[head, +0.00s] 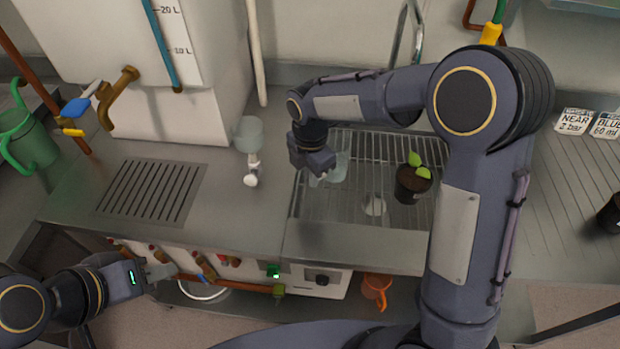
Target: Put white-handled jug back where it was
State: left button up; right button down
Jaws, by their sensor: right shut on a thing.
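My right gripper (317,171) reaches down over the wire-rack drain area and is shut on a pale, see-through jug (338,168). The jug is just right of the fingers, and its handle is mostly hidden by them. I cannot tell whether the jug touches the rack. My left gripper (160,271) is at the lower left, in front of the counter's front edge and away from the jug. Its fingers are too small to tell whether they are open.
The wire rack (345,213) also bears a potted seedling (412,182) and a small pale round thing (374,206). A green jug (32,142) is far left; an orange jug (376,289) is below the front edge.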

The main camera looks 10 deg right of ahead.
jog(key=shift+w+f, duration=0.35)
jog(key=shift+f, duration=1.55)
jog(key=shift+f, duration=0.2)
jog(key=c, duration=1.5)
grip_release()
jog(key=shift+r, duration=0.1)
